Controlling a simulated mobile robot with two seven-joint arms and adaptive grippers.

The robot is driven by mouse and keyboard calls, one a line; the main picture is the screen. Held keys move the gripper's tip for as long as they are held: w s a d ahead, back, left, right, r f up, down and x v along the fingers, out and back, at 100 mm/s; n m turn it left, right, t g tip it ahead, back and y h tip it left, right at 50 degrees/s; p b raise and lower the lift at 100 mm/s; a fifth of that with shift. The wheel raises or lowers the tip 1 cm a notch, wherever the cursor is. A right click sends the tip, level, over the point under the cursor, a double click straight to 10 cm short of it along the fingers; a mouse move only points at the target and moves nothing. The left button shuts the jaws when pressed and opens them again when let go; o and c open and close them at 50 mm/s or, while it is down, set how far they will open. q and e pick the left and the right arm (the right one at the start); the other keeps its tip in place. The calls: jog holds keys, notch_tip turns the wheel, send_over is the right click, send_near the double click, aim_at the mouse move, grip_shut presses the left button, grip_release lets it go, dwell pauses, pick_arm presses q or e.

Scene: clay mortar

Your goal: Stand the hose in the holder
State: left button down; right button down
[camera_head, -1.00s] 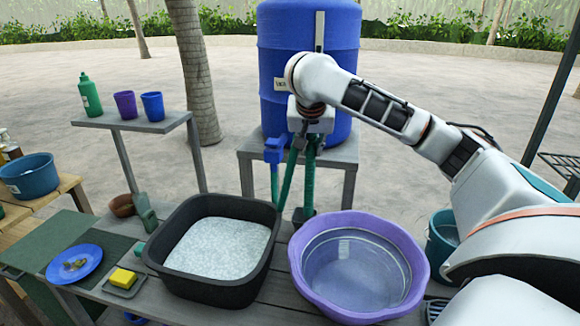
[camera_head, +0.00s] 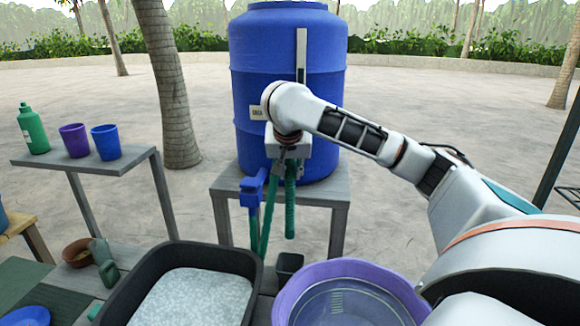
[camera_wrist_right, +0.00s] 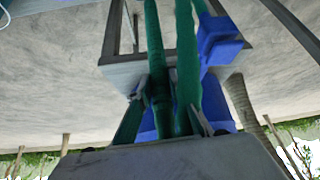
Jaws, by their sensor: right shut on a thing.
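My right gripper (camera_head: 289,172) is shut on the green hose (camera_head: 290,208) in front of the blue barrel. A short length of the hose hangs nearly upright below the fingers. Its lower end appears just above the holder (camera_head: 289,266), a small dark open box at the back of the near table. The rest of the hose runs down on the left from the blue tap. In the right wrist view the hose (camera_wrist_right: 186,70) passes between the fingers, with another green length alongside. My left gripper is not in view.
A black tub (camera_head: 250,262) of pale material and a purple basin (camera_head: 300,280) stand near the holder. The blue barrel (camera_head: 330,95) rests on a grey stand (camera_head: 330,196) behind. Cups and a green bottle (camera_head: 33,130) stand on a shelf at left.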

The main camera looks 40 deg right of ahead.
send_over(290, 231)
notch_tip(290, 231, down, 4)
jog(key=shift+s+f, duration=0.1)
jog(key=shift+f, duration=7.55)
jog(key=c, duration=1.8)
grip_release()
jog(key=o, duration=0.8)
